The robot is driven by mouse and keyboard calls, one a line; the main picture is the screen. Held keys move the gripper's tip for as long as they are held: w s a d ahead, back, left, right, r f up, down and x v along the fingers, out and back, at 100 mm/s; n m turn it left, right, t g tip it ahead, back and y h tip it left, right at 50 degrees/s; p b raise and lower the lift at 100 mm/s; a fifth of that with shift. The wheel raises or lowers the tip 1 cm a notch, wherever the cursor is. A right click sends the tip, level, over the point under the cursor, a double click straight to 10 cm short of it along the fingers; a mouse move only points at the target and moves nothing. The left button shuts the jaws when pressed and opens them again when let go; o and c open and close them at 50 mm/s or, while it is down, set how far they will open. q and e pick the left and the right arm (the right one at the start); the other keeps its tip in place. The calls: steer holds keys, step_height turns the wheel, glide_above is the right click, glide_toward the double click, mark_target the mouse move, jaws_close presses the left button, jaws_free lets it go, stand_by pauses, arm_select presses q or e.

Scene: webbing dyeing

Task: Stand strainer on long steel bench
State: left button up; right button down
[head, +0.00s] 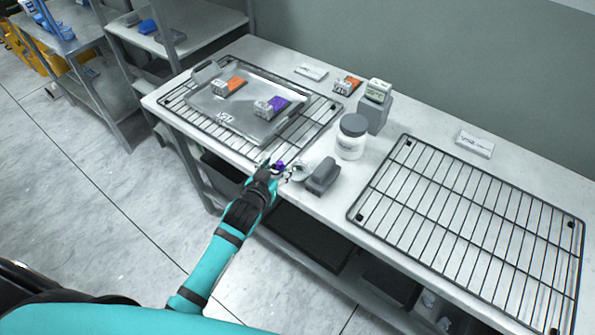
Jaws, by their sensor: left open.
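The long bench (376,171) runs along the wall with a pale top. My left gripper (284,173) is open at the bench's front edge, reached in from below. A small pale, rounded thing (300,170) lies right beside its fingertips; it may be the strainer, but it is too small and partly covered to be sure. I cannot tell whether the fingers touch it. A small purple patch shows at the fingers. My right gripper is out of view.
A dark grey block (323,176) and a white jar with grey lid (351,141) stand close right of my gripper. A metal tray (222,118) with small boxes lies on the left wire rack (318,112). An empty wire rack (463,218) fills the right end.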

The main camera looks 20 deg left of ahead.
arm_select(q)
steer(key=shift+x, duration=0.9)
steer(key=shift+s, duration=0.1)
steer(key=shift+c, duration=0.2)
jaws_close()
